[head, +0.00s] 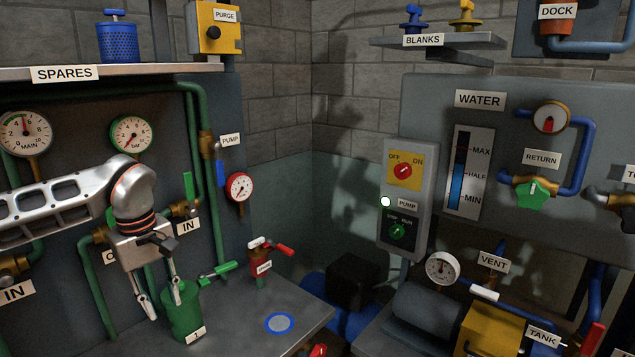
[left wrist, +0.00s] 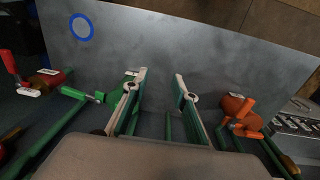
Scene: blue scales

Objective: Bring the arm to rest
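My left arm comes in from the left in the head view. Its gripper (head: 164,298) points down, with its two fingers spread apart and nothing between them. A green canister (head: 184,318) with a green lever handle stands on the grey bench just behind and right of the fingers. I cannot tell whether a finger touches it. In the left wrist view the gripper (left wrist: 161,84) is also open and empty over the grey bench top, with the green canister (left wrist: 116,86) beside the left finger. My right gripper is in neither view.
A red valve (head: 262,262) stands behind the canister. Green pipes and gauges (head: 131,135) line the panel behind my arm, below the spares shelf (head: 120,70). An orange valve (left wrist: 240,112) is right of the fingers in the wrist view. The bench around the blue ring (head: 280,323) is clear.

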